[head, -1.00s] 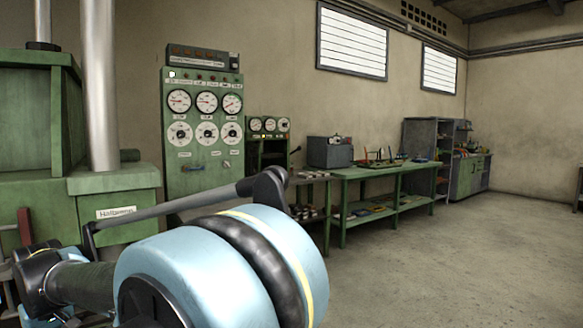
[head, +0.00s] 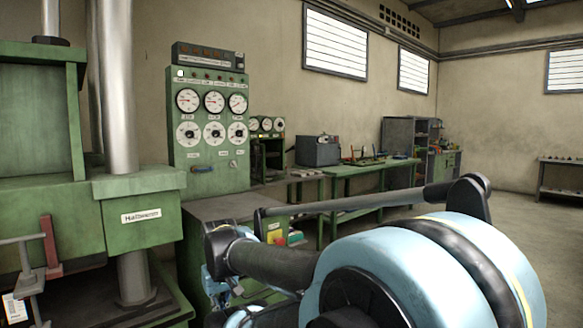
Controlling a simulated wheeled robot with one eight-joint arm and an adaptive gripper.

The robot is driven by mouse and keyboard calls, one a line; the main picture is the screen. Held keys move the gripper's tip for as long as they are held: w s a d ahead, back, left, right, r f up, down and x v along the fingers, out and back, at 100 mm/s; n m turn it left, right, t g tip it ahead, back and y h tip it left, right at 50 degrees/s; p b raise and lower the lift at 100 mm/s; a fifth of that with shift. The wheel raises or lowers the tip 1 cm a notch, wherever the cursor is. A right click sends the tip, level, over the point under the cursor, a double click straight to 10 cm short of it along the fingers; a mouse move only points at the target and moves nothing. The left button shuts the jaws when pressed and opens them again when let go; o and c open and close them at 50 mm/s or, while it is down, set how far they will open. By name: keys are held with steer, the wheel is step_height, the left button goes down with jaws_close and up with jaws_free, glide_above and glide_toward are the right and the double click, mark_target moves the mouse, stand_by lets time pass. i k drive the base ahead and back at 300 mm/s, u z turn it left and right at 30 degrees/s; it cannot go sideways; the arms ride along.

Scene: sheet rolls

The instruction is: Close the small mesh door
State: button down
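I cannot make out a mesh door in the head view. My arm, with pale blue joints and a dark link, fills the lower middle and right and hides part of the floor and the bench fronts. My gripper cannot be made out; the far end of the arm runs down behind the nearer joints at the lower middle.
A green press (head: 140,222) with a metal column stands at left, with a red upright piece (head: 51,246) in front. A green gauge panel (head: 211,150) stands behind. Green workbenches (head: 345,172) line the wall. Open floor (head: 500,212) lies at right.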

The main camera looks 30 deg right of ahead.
mark_target(262, 181)
steer(key=z, duration=0.7)
steer(key=i, duration=1)
steer(key=u, duration=0.1)
